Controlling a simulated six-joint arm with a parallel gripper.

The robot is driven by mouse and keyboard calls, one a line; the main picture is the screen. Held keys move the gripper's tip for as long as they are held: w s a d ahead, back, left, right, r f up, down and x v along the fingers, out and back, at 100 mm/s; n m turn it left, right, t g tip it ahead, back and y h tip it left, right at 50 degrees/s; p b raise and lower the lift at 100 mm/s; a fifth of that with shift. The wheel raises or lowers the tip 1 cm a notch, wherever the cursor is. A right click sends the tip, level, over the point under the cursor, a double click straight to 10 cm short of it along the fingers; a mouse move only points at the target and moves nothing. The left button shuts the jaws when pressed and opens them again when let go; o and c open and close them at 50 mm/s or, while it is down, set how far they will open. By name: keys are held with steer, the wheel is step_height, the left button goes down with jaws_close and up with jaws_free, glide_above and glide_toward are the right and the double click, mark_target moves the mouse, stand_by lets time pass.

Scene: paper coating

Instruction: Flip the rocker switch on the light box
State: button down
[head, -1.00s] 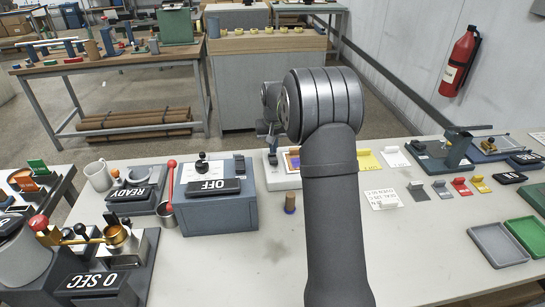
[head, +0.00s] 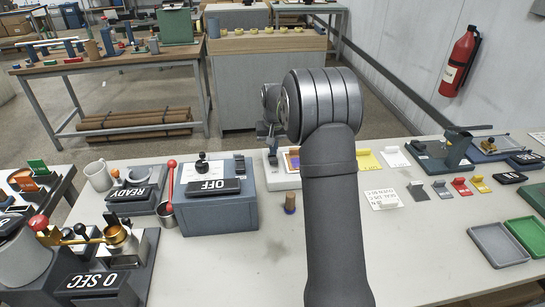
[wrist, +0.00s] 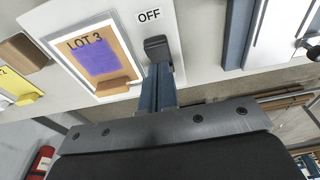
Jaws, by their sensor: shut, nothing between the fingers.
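The light box (wrist: 120,25) is a pale flat case with an orange and purple LOT 3 sheet (wrist: 92,56) on it. Its small dark rocker switch (wrist: 157,48) sits beside the sheet, under a label reading OFF. My gripper (wrist: 158,80) is shut and empty, its blue-grey fingertips just at the switch in the wrist view. I cannot tell whether they touch it. In the head view the light box (head: 275,183) is partly hidden behind my arm, and my gripper (head: 271,148) shows small above its back edge.
A blue-grey box (head: 222,213) with an OFF sign stands left of the light box. A small brown-and-blue cylinder (head: 290,202) stands in front. Cards and coloured clips lie to the right, near a grey tray (head: 498,246) and a green tray. The front middle is clear.

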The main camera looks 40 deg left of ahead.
mark_target(273, 159)
steer(key=shift+f, duration=1)
stand_by(0.3)
steer(key=shift+r, duration=3.5)
